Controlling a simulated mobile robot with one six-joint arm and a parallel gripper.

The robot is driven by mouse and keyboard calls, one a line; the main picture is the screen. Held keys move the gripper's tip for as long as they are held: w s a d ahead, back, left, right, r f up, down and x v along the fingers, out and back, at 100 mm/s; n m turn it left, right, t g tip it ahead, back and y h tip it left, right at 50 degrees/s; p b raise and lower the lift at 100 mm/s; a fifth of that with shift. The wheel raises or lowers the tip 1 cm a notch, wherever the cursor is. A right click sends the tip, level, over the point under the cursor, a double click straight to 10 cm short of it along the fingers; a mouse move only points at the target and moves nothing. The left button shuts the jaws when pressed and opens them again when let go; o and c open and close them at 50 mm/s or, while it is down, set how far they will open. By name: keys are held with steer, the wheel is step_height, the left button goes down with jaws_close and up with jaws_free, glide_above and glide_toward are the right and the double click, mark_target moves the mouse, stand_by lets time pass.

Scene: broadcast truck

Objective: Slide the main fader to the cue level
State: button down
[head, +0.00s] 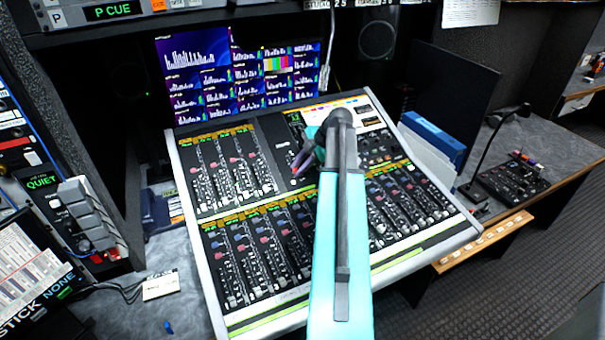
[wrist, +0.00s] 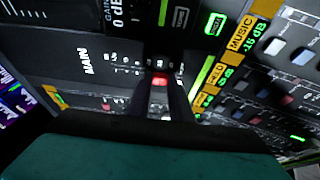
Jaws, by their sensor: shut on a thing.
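The mixing console (head: 184,165) fills the middle of the head view. My gripper (head: 299,164) reaches down to its centre section, and my arm hides part of the panel. In the wrist view, the main fader (wrist: 160,82) shows a lit red cap beside the printed MAIN label (wrist: 88,63). My gripper (wrist: 163,90) is shut on this fader, with a dark finger on each side. A short green strip (wrist: 163,12) lies above it in the wrist view; I cannot tell whether it marks the cue level. The lower part of the fader is hidden by my gripper.
Banks of other faders (head: 245,180) lie left and right of the centre section. Monitors (head: 245,70) stand behind the console. A P CUE sign (head: 112,10) is at top left.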

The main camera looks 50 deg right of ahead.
steer(key=shift+w, duration=0.1)
steer(key=c, duration=1.6)
jaws_free()
steer(key=shift+d+r, duration=0.1)
steer(key=shift+r, duration=0.1)
steer(key=shift+b+v, duration=1.65)
steer(key=shift+v, duration=5.15)
